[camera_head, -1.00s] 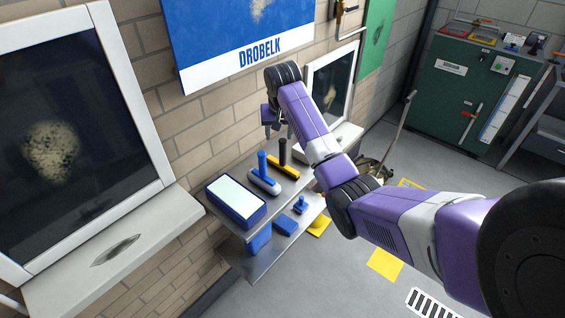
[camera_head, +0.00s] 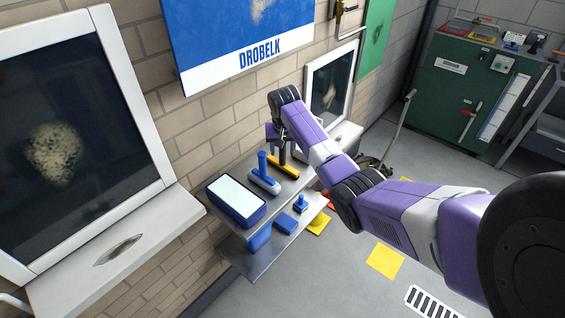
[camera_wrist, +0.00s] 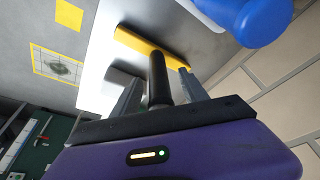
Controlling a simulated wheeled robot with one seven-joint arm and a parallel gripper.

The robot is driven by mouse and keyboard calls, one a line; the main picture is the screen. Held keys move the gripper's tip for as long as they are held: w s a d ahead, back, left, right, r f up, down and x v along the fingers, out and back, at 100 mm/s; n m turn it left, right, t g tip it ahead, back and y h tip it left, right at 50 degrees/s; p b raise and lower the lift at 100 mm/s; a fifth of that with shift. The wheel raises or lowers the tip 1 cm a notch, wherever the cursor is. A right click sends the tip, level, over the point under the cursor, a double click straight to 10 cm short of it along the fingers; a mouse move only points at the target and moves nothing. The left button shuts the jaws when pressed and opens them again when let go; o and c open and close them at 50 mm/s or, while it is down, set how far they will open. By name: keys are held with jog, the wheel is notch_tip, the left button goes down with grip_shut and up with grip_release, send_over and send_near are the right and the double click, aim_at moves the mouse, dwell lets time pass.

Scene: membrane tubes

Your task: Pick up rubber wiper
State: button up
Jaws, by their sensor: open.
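The rubber wiper, with a yellow head (camera_head: 283,168) and an upright black handle, lies on the upper metal shelf. In the wrist view its yellow head (camera_wrist: 150,52) lies beyond the fingers and its black handle (camera_wrist: 158,80) rises between them. My gripper (camera_wrist: 158,90) is open, with one finger on each side of the handle and gaps showing. In the head view my gripper (camera_head: 279,143) is directly over the wiper and hides part of its handle.
A blue-handled tool (camera_head: 264,178) stands close to the left of the wiper. A blue tray with a white top (camera_head: 236,198) is further left. The lower shelf holds blue items, including a small stamp-like tool (camera_head: 301,203). The brick wall is close behind.

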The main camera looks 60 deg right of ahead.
grip_shut()
jog(key=shift+r, duration=0.1)
dwell(1.3)
